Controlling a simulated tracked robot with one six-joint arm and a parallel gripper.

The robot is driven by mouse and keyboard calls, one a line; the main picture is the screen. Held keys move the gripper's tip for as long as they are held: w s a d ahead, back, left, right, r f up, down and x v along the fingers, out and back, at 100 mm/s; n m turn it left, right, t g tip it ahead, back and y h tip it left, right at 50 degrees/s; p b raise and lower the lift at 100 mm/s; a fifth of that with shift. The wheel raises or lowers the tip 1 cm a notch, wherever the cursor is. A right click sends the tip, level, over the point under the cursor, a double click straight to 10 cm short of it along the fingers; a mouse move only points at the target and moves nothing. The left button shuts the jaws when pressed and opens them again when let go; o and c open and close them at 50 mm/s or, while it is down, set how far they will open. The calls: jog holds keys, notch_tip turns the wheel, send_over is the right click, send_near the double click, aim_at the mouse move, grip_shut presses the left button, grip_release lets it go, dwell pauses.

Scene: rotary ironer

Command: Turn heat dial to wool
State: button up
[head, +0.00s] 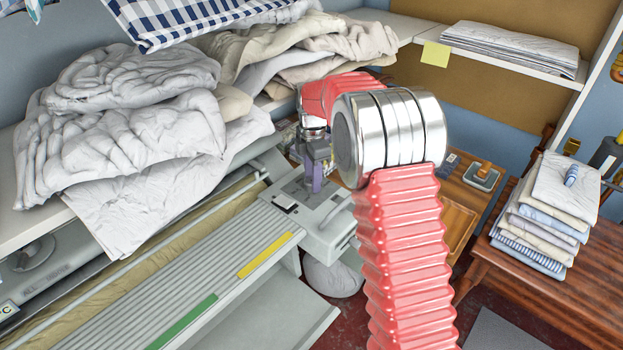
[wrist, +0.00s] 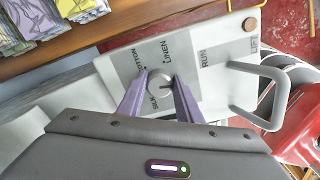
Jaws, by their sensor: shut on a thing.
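The heat dial (wrist: 160,84) is a small round grey knob on the light control panel (wrist: 225,68) in the wrist view. Printed words around it include COTTON and LINEN, with a partly covered word, seemingly SILK, at lower left. No WOOL mark is readable; my fingers cover part of the scale. A short dark line on the knob points roughly right. My gripper (wrist: 160,96) has its purple fingers on both sides of the dial, shut on it. In the head view my gripper (head: 317,180) is over the ironer's end panel (head: 322,222), and the dial is hidden.
A bent handle (wrist: 262,98) stands beside the dial, near the words RUN and LIFT. In the head view, rumpled linen (head: 130,150) lies on the shelf left of my gripper. The slatted ironer board (head: 205,285) is in front. Folded laundry (head: 545,215) sits on a wooden table at right.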

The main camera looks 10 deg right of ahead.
jog(key=shift+a+n, duration=0.2)
jog(key=shift+n, duration=0.9)
jog(key=o, duration=1)
jog(key=shift+d, duration=0.1)
jog(key=shift+o, duration=0.2)
jog(key=shift+r, duration=0.1)
jog(key=shift+r, duration=3.6)
